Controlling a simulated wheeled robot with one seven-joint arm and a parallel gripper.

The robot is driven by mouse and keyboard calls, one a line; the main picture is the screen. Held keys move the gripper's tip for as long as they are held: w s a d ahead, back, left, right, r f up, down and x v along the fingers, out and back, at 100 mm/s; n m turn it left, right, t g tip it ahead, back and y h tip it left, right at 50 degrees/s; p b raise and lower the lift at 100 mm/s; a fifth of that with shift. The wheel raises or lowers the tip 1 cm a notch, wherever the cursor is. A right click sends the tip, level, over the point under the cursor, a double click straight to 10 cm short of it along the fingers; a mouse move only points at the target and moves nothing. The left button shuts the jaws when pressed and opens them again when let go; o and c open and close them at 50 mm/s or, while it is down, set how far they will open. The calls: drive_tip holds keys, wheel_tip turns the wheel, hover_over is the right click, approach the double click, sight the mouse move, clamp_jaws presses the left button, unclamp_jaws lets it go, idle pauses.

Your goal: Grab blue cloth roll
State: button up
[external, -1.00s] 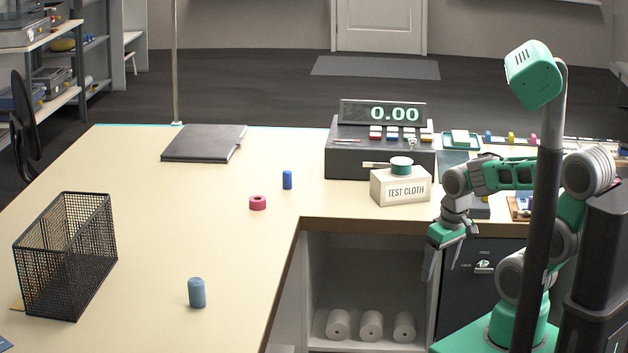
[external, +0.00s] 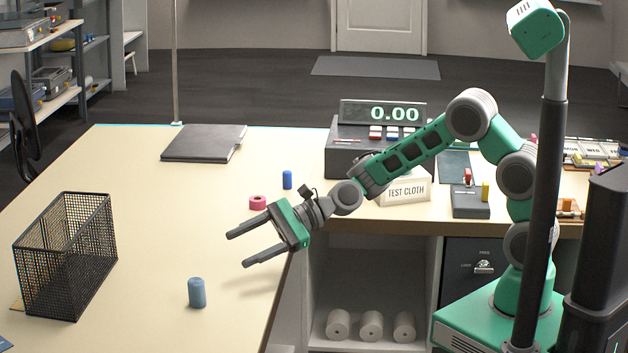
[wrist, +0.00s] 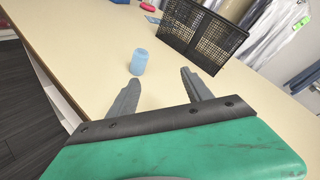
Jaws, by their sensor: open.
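A greyish-blue cloth roll (external: 197,292) stands upright on the cream counter near its front edge. In the wrist view the roll (wrist: 139,62) looks pale blue and stands just beyond the tip of the left finger. My gripper (external: 235,250) is open and empty, above the counter, up and to the right of the roll in the external view. In the wrist view its two fingers (wrist: 158,82) are spread apart, and neither touches the roll.
A black mesh basket (external: 65,258) stands left of the roll. A smaller bright blue cylinder (external: 287,180) and a pink ring (external: 258,202) lie farther back. A dark folder (external: 204,143) and the TEST CLOTH box (external: 405,191) are on the counter. The counter around the roll is clear.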

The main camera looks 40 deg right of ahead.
drive_tip(key=s+a+r+m+y+p, duration=0.1)
drive_tip(key=s+a+r+m+y, duration=0.15)
drive_tip(key=a+m, duration=0.3)
approach(196, 286)
drive_tip(key=shift+w+a+f+m+g+y, duration=0.2)
drive_tip(key=shift+w+a+f+y, duration=0.15)
drive_tip(key=shift+w, duration=0.25)
drive_tip(key=shift+w+a+f+m+g+y, duration=0.1)
drive_tip(key=shift+w+a+f+g, duration=0.1)
drive_tip(key=shift+w+a, duration=0.35)
drive_tip(key=shift+w+a+f, duration=0.1)
drive_tip(key=shift+f, duration=0.15)
drive_tip(key=a, duration=0.2)
drive_tip(key=a+p, duration=0.1)
drive_tip(key=a, duration=0.1)
drive_tip(key=w+a, duration=0.1)
drive_tip(key=a, duration=0.2)
drive_tip(key=shift+p, duration=0.4)
drive_tip(key=shift+c, duration=0.6)
clamp_jaws()
